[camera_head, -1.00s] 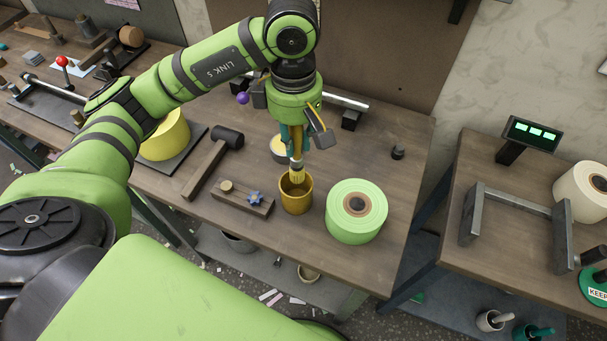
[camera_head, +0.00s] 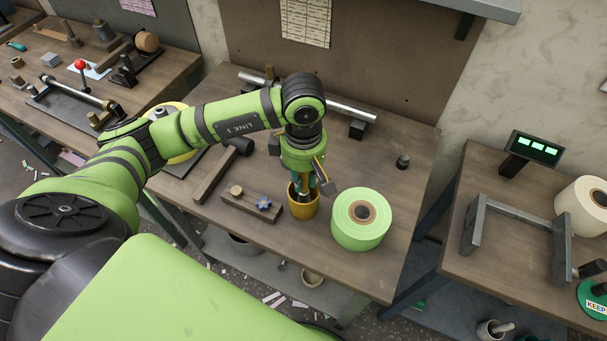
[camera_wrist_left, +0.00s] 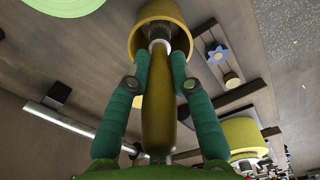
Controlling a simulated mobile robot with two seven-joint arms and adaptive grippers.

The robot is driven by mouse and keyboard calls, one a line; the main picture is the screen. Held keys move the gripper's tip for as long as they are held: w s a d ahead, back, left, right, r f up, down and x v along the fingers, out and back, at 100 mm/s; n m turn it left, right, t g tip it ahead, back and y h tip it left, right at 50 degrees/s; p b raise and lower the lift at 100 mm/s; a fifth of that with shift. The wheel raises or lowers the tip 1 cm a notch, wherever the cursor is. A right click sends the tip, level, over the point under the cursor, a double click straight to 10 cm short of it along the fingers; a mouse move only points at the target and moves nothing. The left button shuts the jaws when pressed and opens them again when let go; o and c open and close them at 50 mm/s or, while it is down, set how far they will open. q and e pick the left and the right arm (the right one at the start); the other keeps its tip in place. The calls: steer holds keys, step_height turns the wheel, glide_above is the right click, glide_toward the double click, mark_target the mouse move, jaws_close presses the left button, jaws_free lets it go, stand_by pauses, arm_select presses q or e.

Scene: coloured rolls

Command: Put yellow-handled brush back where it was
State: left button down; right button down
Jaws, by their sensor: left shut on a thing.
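The yellow-handled brush (camera_wrist_left: 157,110) is held between the teal fingers of my left gripper (camera_wrist_left: 158,85), handle towards the palm. Its metal ferrule sits inside the mouth of a mustard-yellow cup (camera_head: 304,208). The bristles are hidden inside the cup, which also shows in the left wrist view (camera_wrist_left: 178,14). In the head view my left gripper (camera_head: 303,188) is right above the cup, pointing down. I cannot tell whether the brush touches the cup's bottom. My right gripper is not in view.
A light green roll (camera_head: 361,228) stands close to the right of the cup. A wooden block with a blue knob (camera_head: 252,204) lies to its left, with a black-headed hammer (camera_head: 213,172) beyond. A metal bar (camera_head: 310,98) lies behind.

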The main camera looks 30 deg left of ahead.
arm_select(q)
steer(key=c, duration=1.1)
jaws_free()
steer(key=shift+f, duration=0.1)
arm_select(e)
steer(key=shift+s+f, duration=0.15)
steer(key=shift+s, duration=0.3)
arm_select(q)
steer(key=shift+r, duration=0.35)
step_height(320, 180, up, 11)
steer(key=shift+f+b, duration=0.15)
steer(key=shift+b, duration=0.65)
steer(key=shift+r, duration=0.5)
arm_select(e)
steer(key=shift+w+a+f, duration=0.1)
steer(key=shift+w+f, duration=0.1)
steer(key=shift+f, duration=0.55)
